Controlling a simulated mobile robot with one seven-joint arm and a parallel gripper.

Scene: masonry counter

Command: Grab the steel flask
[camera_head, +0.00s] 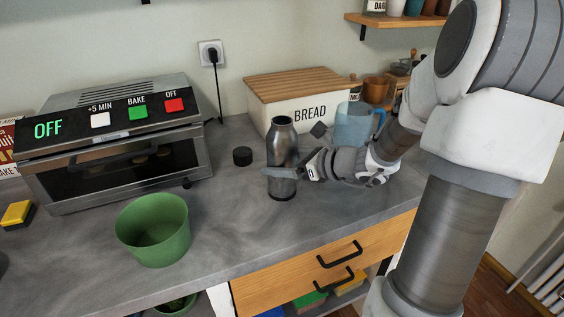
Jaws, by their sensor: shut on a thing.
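The steel flask (283,148) is a dark grey metal bottle with a narrower neck. It stands upright on the grey counter, right of the middle of the toaster oven and in front of the bread box. My gripper (284,172) reaches in from the right and is shut on the lower part of the flask. One finger crosses the flask's front; the other finger is partly hidden by the flask. I cannot tell whether the flask's base is lifted off the counter.
A green bowl (154,232) stands at the front left, before the toaster oven (120,140). A bread box (300,105) and a blue clear pitcher (355,124) stand behind. Counter (225,215) between bowl and flask is clear.

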